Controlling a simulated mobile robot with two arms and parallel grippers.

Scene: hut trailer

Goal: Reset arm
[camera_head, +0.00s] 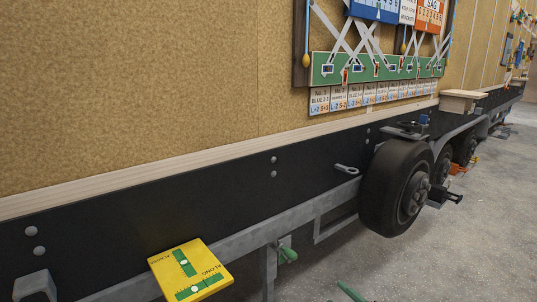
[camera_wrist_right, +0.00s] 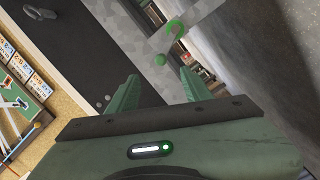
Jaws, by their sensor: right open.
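My right gripper (camera_wrist_right: 160,88) shows in the right wrist view with its two green fingers apart and nothing between them. Beyond the fingertips is a grey frame part with a green round-ended handle (camera_wrist_right: 174,28). In the head view a green handle (camera_head: 288,254) sticks out under the trailer's side rail. A green tip (camera_head: 350,292) at the bottom edge of the head view may be my right gripper's finger; I cannot tell for sure. My left gripper is not in view.
The trailer's black side beam (camera_head: 200,205) runs across the view. A yellow level plate (camera_head: 190,270) juts out at the front. Wheels (camera_head: 397,187) stand to the right, with a wooden step (camera_head: 461,100) above.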

